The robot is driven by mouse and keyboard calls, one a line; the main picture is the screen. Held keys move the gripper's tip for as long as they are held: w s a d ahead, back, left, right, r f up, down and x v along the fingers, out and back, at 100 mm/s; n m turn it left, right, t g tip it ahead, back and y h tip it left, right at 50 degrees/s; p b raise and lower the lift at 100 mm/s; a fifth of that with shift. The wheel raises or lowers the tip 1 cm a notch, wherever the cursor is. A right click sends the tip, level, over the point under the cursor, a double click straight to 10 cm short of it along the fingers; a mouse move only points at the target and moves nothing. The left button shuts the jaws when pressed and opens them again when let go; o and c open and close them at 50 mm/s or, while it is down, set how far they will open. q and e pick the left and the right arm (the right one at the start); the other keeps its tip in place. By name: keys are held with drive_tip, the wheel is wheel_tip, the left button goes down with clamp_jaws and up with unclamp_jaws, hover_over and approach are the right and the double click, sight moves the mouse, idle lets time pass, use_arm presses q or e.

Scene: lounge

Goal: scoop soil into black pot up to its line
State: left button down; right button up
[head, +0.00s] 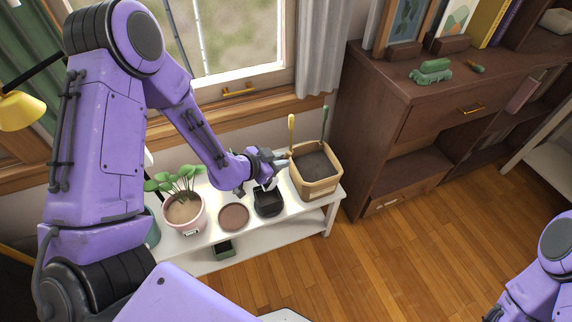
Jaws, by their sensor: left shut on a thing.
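The black pot (268,208) stands on the white bench, right of a brown round saucer. The level inside it and its line are too small to make out. A tan box (318,190) of dark soil (313,166) stands at the bench's right end. My left gripper (270,166) is just above the black pot, left of the box. It is shut on a small tool, probably the scoop (288,155), whose tan end points toward the box. The rest of the tool is mostly hidden by the gripper. Of my right arm only links show at lower right.
A pink pot with a leafy plant (184,212) and the brown saucer (233,217) stand left on the white bench (335,198). A yellow-handled tool (291,130) and a green-handled tool (323,124) stand up at the box's back. A dark cabinet (372,140) stands to the right.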

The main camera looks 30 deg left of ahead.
sight(290, 154)
use_arm(q)
drive_tip(key=s+a+t+h+b, duration=0.1)
drive_tip(key=s+a+t+b, duration=0.1)
drive_tip(key=b, duration=0.1)
drive_tip(key=shift+s+r+n+t+h, duration=0.1)
drive_tip(key=shift+s+n+t+h, duration=0.1)
drive_tip(key=shift+n+t+h, duration=0.15)
use_arm(e)
wheel_tip(290, 154, down, 4)
use_arm(q)
drive_tip(key=shift+w+r+p, duration=0.2)
drive_tip(key=shift+r+p, duration=0.35)
drive_tip(key=shift+p, duration=0.15)
drive_tip(key=shift+w+d+g+y+p, duration=0.3)
drive_tip(key=shift+d+g+y+p, duration=0.2)
drive_tip(key=shift+p, duration=0.2)
drive_tip(key=w+d+g+p, duration=0.1)
drive_tip(key=p, duration=0.2)
drive_tip(key=w+d+m+g+y+p, duration=0.1)
drive_tip(key=p, duration=0.2)
drive_tip(key=w+d+r+g+y+p, duration=0.1)
drive_tip(key=w+g+p, duration=0.1)
drive_tip(key=p, duration=0.1)
drive_tip(key=shift+d+m+y, duration=0.1)
drive_tip(key=shift+m+y, duration=0.15)
drive_tip(key=shift+w+d+f+g+y+p, duration=0.1)
drive_tip(key=shift+w+d+g+y+p, duration=0.65)
drive_tip(key=shift+g+p, duration=0.45)
use_arm(e)
wheel_tip(290, 154, up, 15)
